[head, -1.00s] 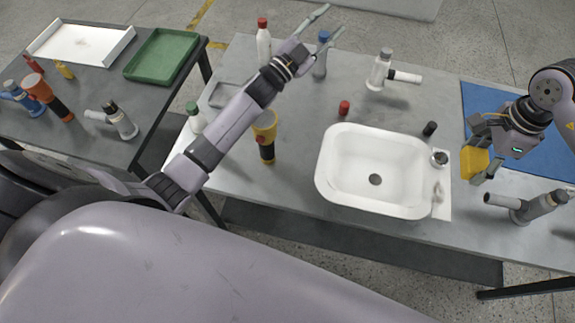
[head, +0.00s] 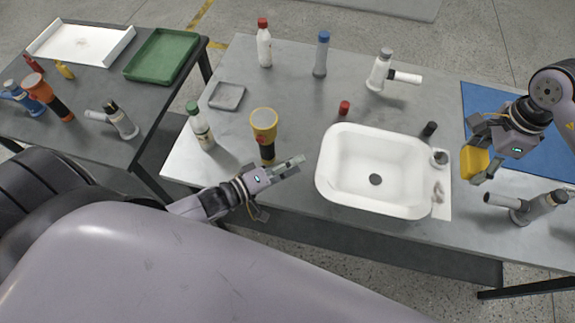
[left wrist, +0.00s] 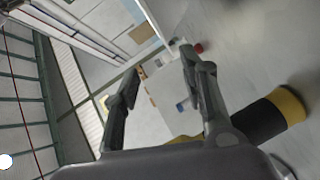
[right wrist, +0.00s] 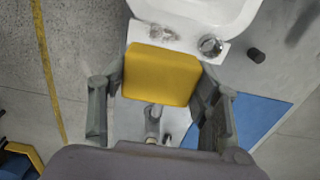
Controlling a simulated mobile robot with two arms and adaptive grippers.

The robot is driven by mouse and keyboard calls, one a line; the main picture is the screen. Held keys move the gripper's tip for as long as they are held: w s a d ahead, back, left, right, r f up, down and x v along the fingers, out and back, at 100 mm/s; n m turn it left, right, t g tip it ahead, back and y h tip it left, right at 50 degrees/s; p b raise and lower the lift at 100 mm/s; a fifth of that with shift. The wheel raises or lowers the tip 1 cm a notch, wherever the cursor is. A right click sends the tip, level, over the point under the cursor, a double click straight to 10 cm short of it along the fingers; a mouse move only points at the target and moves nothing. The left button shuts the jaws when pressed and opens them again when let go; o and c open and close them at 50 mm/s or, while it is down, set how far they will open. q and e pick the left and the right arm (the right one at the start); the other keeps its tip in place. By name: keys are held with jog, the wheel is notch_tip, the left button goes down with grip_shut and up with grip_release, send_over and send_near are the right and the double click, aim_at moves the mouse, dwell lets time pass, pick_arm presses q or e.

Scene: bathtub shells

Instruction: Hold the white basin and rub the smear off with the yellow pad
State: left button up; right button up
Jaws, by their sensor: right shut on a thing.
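The white basin (head: 345,180) sits on the grey table, with a dark round drain in its bowl. A grey smudge (head: 438,190), probably the smear, shows on its flat right ledge. My right gripper (head: 477,162) is shut on the yellow pad (head: 474,165) and holds it just right of that ledge, apart from it. In the right wrist view the pad (right wrist: 162,75) sits between the fingers, with the basin's edge beyond. My left gripper (head: 290,165) is empty and a little left of the basin's left rim. Its fingers stand apart in the left wrist view (left wrist: 160,68).
A yellow-black flashlight (head: 265,135) stands just behind my left gripper. A grey tap (head: 525,207) lies right of the basin near the front edge. Red (head: 344,108) and black (head: 429,129) caps lie behind the basin. A blue mat (head: 480,105) lies at right.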

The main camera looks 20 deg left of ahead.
aim_at(323, 150)
pick_arm(q)
jog(key=shift+n, duration=0.5)
jog(key=x, duration=0.7)
jog(key=f+x, duration=0.1)
jog(key=x, duration=0.3)
jog(key=shift+a, duration=0.1)
jog(key=shift+c, duration=0.3)
grip_shut()
grip_release()
jog(key=shift+c, duration=0.4)
